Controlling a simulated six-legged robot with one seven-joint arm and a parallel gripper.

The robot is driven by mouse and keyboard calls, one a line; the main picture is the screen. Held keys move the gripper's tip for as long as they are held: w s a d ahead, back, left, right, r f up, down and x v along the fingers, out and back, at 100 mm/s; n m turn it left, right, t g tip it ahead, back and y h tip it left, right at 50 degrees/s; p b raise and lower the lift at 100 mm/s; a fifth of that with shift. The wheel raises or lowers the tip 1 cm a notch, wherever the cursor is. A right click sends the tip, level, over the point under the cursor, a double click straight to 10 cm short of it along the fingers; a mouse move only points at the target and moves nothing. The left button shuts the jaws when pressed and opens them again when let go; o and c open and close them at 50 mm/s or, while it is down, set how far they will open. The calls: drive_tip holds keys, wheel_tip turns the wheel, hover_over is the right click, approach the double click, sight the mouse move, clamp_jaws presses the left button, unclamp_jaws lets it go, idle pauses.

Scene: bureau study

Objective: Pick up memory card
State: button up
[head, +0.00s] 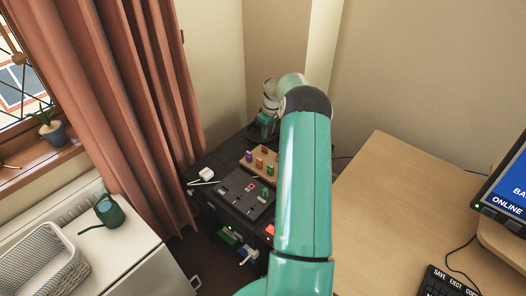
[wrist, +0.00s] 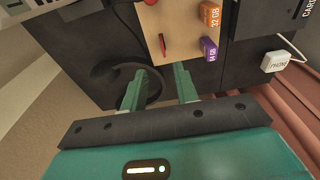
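Several small coloured blocks that look like memory cards are at a wooden tray (wrist: 182,25). An orange one marked 32 GB (wrist: 210,14) and a purple one marked 64 GB (wrist: 208,48) stand at its right edge in the wrist view. A thin red piece (wrist: 163,45) sits in the tray; I cannot tell whether it is a card or a slot. In the head view the tray (head: 272,158) holds purple (head: 248,157) and orange (head: 260,163) blocks. My gripper (wrist: 159,75) is open and empty, its fingertips near the tray's lower edge in the wrist view.
A dark panel (head: 240,186) lies in front of the tray on the black cabinet. A white PHONE-labelled adapter (wrist: 276,61) with a cable lies to the right in the wrist view. A dark ring-shaped thing (wrist: 103,70) is beside my left finger. The wooden desk (head: 385,205) is mostly clear.

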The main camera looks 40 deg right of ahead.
sight(265, 151)
drive_tip(key=f, duration=0.5)
drive_tip(key=w+f, duration=0.1)
drive_tip(key=f, duration=0.2)
drive_tip(key=shift+a+f, duration=0.3)
drive_tip(key=shift+f, duration=0.05)
clamp_jaws()
